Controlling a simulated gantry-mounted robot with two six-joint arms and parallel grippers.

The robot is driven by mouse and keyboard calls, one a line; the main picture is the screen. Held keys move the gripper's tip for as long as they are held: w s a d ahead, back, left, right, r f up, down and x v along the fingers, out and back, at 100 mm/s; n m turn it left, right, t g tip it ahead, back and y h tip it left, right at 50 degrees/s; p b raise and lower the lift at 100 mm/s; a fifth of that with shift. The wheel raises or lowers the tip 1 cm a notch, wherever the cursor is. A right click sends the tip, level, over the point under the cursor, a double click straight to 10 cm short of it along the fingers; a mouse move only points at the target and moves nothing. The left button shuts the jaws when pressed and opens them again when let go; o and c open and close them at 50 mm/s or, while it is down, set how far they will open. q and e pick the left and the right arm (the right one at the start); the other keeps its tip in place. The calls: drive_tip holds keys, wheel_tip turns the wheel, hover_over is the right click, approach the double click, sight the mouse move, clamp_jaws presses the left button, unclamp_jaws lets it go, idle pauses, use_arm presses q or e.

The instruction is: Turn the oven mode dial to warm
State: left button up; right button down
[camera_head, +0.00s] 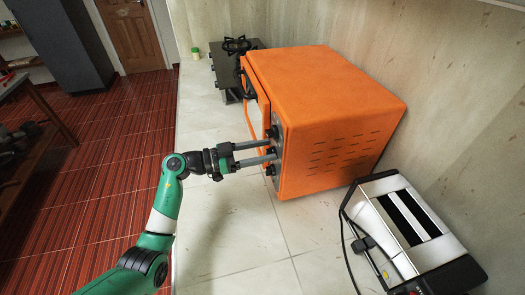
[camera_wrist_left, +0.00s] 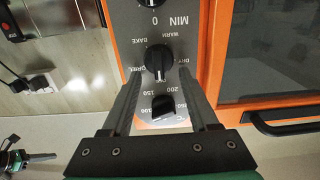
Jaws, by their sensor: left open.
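The orange oven (camera_head: 330,110) stands on the counter, its grey control panel facing my left arm. In the left wrist view the panel is upside down. The black mode dial (camera_wrist_left: 158,62) is the middle of three dials, with WARM, BAKE and other labels around it. My left gripper (camera_head: 272,149) is open at the panel and shows in the left wrist view (camera_wrist_left: 160,75) with one finger on each side of the mode dial. I cannot tell whether the fingers touch it. My right gripper (camera_wrist_left: 22,160) appears small at the wrist view's left edge; its jaws are unclear.
The timer dial (camera_wrist_left: 152,4) and temperature dial (camera_wrist_left: 162,106) flank the mode dial. The oven door handle (camera_wrist_left: 285,122) is beside the panel. A toaster (camera_head: 412,230) stands right of the oven; a gas stove (camera_head: 233,60) is beyond it. The front counter is clear.

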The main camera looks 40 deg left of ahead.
use_arm(q)
drive_tip(key=shift+f, duration=0.1)
clamp_jaws()
